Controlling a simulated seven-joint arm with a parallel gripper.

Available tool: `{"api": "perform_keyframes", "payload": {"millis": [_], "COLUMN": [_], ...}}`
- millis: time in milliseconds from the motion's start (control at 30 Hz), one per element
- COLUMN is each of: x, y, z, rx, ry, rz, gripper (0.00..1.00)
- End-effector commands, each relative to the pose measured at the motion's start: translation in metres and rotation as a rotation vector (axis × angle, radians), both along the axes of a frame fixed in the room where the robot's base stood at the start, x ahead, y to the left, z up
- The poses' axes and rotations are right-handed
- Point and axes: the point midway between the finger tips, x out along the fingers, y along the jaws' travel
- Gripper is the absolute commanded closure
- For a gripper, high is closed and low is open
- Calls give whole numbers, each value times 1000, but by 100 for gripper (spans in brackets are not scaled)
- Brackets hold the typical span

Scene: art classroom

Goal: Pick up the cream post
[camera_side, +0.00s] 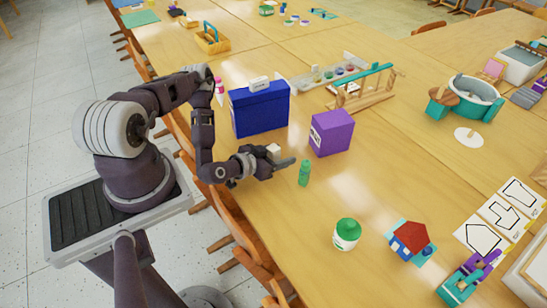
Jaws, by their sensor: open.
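A small cream block (273,150), which looks like the cream post, shows at my gripper near the left edge of the table. Its lower part is hidden behind a finger. My gripper (281,159) is open and low over the table, pointing right, with its fingers beside the post. I cannot tell from this view whether the post stands between the fingers or touches them.
A green bottle (304,173) stands just right of my gripper. A purple box (332,134) and a blue box (259,108) stand behind it. A green-lidded jar (346,235) and a small red-roofed house (411,238) stand nearer the front. The table between is clear.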

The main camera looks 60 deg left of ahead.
Motion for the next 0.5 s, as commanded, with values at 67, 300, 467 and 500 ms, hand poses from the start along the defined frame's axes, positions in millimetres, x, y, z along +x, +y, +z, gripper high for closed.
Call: {"api": "perform_keyframes", "payload": {"millis": [67,300,467,500], "x": [3,3,2,2], "y": [0,0,0,0], "z": [-1,-1,-1,-1], "rx": [0,-1,-1,-1], "ry": [0,1,2,2], "rz": [-1,-1,-1,-1], "gripper": [45,61,93,100]}}
